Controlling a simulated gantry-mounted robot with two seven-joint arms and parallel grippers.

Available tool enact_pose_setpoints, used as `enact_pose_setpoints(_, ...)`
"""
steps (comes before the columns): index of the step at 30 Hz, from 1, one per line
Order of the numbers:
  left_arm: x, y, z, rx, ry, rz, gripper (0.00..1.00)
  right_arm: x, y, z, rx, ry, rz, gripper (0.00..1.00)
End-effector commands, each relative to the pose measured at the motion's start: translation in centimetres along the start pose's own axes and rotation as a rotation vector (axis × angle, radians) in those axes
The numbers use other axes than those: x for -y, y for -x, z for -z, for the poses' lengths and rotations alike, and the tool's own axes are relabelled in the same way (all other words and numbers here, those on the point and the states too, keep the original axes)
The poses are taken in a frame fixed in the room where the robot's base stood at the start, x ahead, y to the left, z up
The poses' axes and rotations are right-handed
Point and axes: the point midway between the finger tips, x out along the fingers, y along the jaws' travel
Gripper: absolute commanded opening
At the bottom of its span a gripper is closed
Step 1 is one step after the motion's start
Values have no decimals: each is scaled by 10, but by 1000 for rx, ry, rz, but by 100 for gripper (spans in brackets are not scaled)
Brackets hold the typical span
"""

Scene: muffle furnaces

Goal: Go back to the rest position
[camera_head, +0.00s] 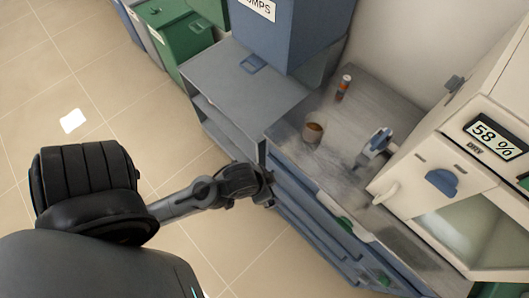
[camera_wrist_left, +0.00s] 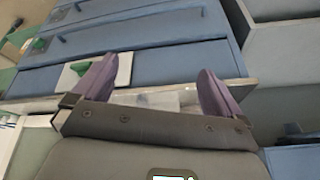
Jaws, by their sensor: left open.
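My left arm comes in from the left in the head view. Its gripper (camera_head: 268,186) is beside the front edge of the grey-topped counter (camera_head: 345,110), over the blue drawer fronts. In the left wrist view the two purple fingers of the left gripper (camera_wrist_left: 157,65) stand wide apart, with nothing held between them. Blue drawer fronts (camera_wrist_left: 140,55) show behind and between the fingers. I cannot tell whether the gripper touches the counter. My right gripper is not in view.
On the counter stand a brown cup (camera_head: 312,131), a small red-topped tube (camera_head: 344,86) and a blue-and-white device (camera_head: 376,143). A white furnace or dryer cabinet (camera_head: 459,185) is at right. Green bins (camera_head: 182,42) stand at the back. The tiled floor at left is mostly clear.

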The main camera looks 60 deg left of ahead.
Motion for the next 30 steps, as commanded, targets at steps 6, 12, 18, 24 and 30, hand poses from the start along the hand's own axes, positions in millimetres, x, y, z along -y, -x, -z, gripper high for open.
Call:
enact_pose_setpoints(6,-20,14,-16,93,-18,-49,100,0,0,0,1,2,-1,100)
enact_pose_setpoints(12,-21,14,-17,97,-20,-50,100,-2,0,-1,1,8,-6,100)
enact_pose_setpoints(18,-20,18,-15,96,-19,-50,100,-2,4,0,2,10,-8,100)
enact_pose_setpoints(24,-18,41,-4,96,-19,-49,100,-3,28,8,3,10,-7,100)
enact_pose_setpoints(30,-14,90,16,96,-19,-49,100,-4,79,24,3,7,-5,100)
